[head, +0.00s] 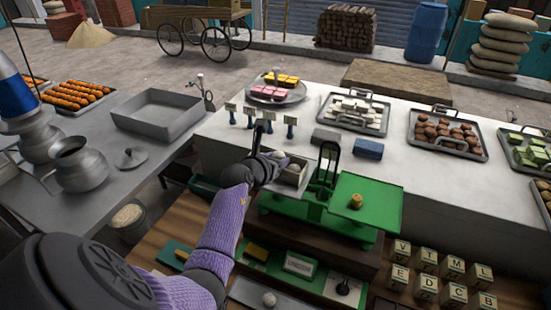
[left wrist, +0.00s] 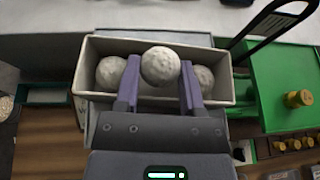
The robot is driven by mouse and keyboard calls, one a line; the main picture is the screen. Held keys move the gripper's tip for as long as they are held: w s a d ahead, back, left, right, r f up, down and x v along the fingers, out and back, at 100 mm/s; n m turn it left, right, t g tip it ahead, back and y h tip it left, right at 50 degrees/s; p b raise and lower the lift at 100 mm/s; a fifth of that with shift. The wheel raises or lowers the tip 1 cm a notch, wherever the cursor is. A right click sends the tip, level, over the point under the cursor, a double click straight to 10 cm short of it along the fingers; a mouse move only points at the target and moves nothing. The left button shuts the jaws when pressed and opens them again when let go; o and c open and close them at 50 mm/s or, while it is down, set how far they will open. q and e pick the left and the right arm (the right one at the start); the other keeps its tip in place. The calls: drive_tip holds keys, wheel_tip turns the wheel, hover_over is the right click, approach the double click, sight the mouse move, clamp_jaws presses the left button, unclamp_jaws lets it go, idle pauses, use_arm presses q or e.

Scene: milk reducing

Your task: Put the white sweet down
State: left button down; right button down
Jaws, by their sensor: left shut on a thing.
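The white sweet (left wrist: 161,65) is a round, rough white ball between the fingers of my left gripper (left wrist: 160,80). It is held over the middle of a pale rectangular box (left wrist: 225,90). Two similar white balls (left wrist: 110,71) (left wrist: 203,78) lie in the box, one on each side of the held one. I cannot tell whether the held sweet touches them. In the head view my left gripper (head: 274,160) is over the box (head: 290,181) on the left side of the green balance scale (head: 318,195). My right gripper is not in view.
The scale's right pan (head: 366,192) bears a brass weight (head: 356,201). Trays of sweets (head: 355,113) lie farther back. Letter blocks (head: 428,255) stand at the front right.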

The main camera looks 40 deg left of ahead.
sight(276, 156)
use_arm(q)
drive_tip(key=shift+f, duration=0.3)
drive_tip(key=shift+c, duration=2.4)
unclamp_jaws()
drive_tip(key=shift+r, duration=0.2)
drive_tip(key=s+r+p, duration=0.1)
drive_tip(key=s+r, duration=0.1)
drive_tip(key=s, duration=0.1)
drive_tip(key=shift+d+r+p, duration=0.25)
drive_tip(key=shift+d+p, duration=0.1)
drive_tip(key=shift+p, duration=0.05)
drive_tip(key=v, duration=0.8)
drive_tip(key=shift+s, duration=0.35)
